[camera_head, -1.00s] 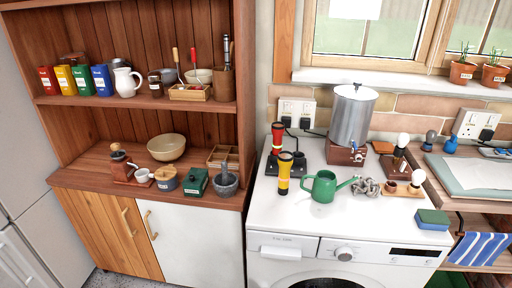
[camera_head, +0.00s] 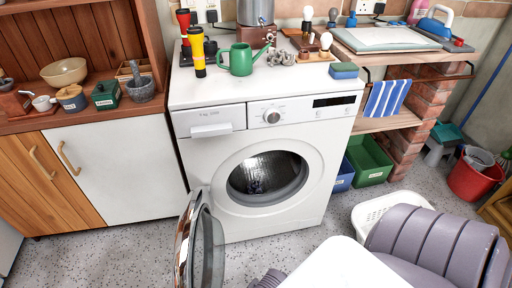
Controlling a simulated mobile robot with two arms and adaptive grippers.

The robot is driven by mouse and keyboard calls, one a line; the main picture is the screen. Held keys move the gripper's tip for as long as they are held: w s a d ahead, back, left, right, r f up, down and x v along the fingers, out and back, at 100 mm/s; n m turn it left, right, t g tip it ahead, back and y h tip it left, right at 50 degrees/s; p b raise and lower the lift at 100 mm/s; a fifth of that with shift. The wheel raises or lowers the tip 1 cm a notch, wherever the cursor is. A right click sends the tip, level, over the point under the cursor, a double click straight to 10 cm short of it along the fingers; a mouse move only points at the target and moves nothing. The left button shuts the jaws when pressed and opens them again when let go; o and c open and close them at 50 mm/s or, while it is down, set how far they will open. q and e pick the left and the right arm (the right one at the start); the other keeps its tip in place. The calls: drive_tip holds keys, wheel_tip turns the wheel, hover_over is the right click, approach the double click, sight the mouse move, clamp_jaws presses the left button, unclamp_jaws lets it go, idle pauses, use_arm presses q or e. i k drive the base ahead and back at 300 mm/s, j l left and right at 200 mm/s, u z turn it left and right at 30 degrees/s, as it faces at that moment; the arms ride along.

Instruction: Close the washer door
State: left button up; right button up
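The white washer (camera_head: 245,185) stands in the middle of the head view, its front facing me. Its round door (camera_head: 203,245) is open, swung out to the left of the drum opening (camera_head: 267,177), and is seen nearly edge-on with a chrome rim. The drum looks dark, with its metal inside visible. Neither of my grippers shows clearly. My grey arm (camera_head: 440,245) and white body part fill the lower right, and a small grey part of mine shows at the bottom edge near the door.
A green watering can (camera_head: 240,60) and two torches stand on the washer top. A wooden cabinet (camera_head: 60,185) is on the left. A white laundry basket (camera_head: 385,212), a green crate (camera_head: 368,160) and a red bucket (camera_head: 472,178) are on the right. Speckled floor before the washer is partly clear.

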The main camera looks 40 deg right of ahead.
sight(199, 202)
drive_tip(key=i+j+z, duration=0.15)
drive_tip(key=j+z, duration=0.35)
drive_tip(key=i+j+z, duration=0.1)
drive_tip(key=j+z, duration=0.25)
drive_tip(key=z, duration=0.15)
drive_tip(key=j+z, duration=0.95)
drive_tip(key=k+l, duration=0.05)
